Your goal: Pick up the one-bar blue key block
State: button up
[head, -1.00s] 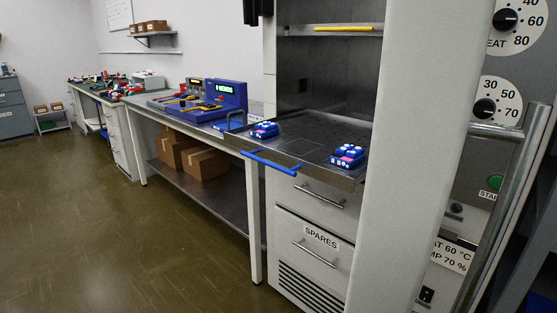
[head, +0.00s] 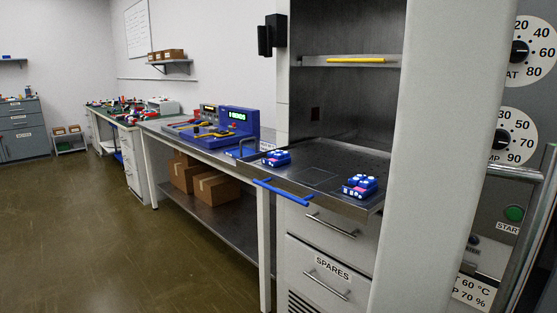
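Two blue key blocks with white and pink marks stand on a pulled-out metal tray (head: 318,192) at the cabinet. One blue block (head: 276,158) is at the tray's left, near its left edge. The other blue block (head: 360,186) is at the tray's right front. The bars on them are too small to count, so I cannot tell which is the one-bar block. My gripper is not in view.
A blue handle (head: 284,192) runs along the tray's front edge. A bench with a blue test console (head: 238,128) stands left of the tray. Cardboard boxes (head: 215,187) sit on its lower shelf. A cabinet side panel (head: 440,160) stands at right. The floor (head: 120,220) at left is clear.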

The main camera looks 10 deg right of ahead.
aim_at(277, 158)
jog(key=z, duration=0.75)
jog(key=i+j+z, duration=0.1)
jog(key=j+z, duration=0.45)
jog(key=z, duration=0.15)
jog(key=j+z, duration=0.55)
jog(key=j, duration=0.35)
jog(key=k+j+z, duration=0.15)
jog(key=j, duration=0.95)
